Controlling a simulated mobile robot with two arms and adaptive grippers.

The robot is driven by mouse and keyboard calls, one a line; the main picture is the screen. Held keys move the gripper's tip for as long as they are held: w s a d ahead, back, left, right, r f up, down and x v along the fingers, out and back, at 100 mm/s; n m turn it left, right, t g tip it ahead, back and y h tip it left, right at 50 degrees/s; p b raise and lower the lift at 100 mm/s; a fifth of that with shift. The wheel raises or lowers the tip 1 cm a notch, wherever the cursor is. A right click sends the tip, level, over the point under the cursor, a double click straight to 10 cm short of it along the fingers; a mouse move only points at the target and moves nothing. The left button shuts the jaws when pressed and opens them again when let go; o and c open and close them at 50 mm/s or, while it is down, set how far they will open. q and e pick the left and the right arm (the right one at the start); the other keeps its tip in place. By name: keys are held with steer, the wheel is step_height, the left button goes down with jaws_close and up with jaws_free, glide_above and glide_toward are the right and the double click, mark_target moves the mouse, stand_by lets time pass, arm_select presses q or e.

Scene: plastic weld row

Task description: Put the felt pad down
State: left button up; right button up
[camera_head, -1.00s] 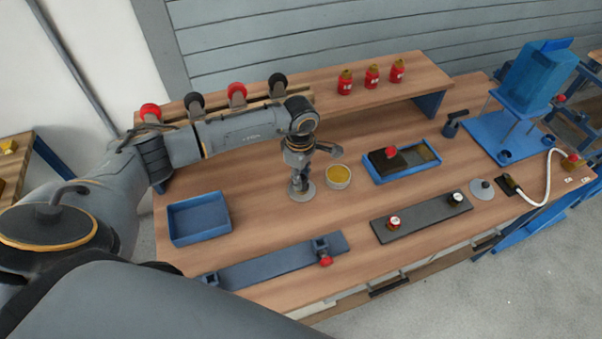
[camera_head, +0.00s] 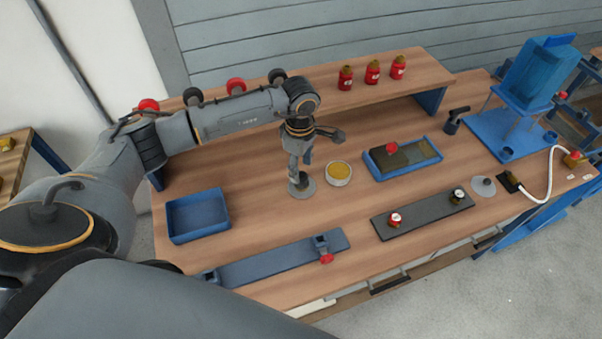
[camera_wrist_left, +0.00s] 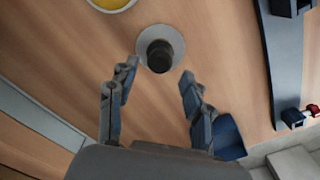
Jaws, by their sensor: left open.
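The felt pad (camera_head: 302,191), a grey disc with a dark upright knob, lies flat on the wooden bench top. It also shows in the left wrist view (camera_wrist_left: 146,56), with its dark round knob standing at the centre. My left gripper (camera_head: 302,170) is above the pad with its fingers pointing down. My right gripper is not in view.
A round dish with yellow contents (camera_head: 339,174) stands close right of the pad. A blue tray (camera_head: 198,233) is at left. A dark strip (camera_head: 283,262) lies in front.

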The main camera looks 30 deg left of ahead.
mark_target(301, 175)
arm_select(q)
step_height(301, 175, up, 9)
steer(key=b, duration=0.2)
steer(key=shift+f, duration=0.2)
steer(key=shift+s+f, duration=0.1)
